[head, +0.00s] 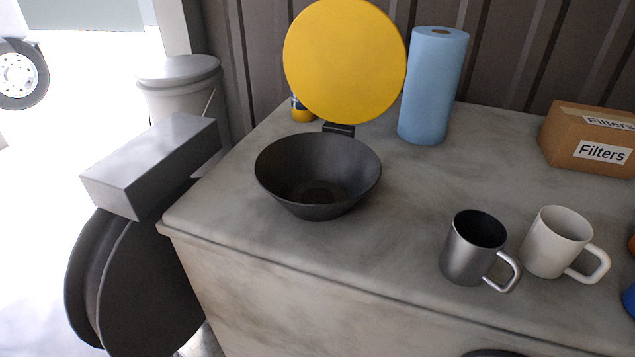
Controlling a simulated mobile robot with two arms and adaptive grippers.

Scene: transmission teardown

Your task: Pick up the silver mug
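The silver mug (462,255) stands upright on the grey worktop, right of the middle and near the front edge. It has a dark inside, and its handle points to the lower right. A white mug (551,243) stands upright just to its right, handle also to the lower right. The silver mug's handle is close to the white mug; I cannot tell whether they touch.
A dark bowl (318,190) sits left of the mugs, with a yellow disc (345,62) behind it. A blue paper roll (432,88) and a Filters box (592,139) stand at the back. The worktop (400,215) is clear between bowl and silver mug.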

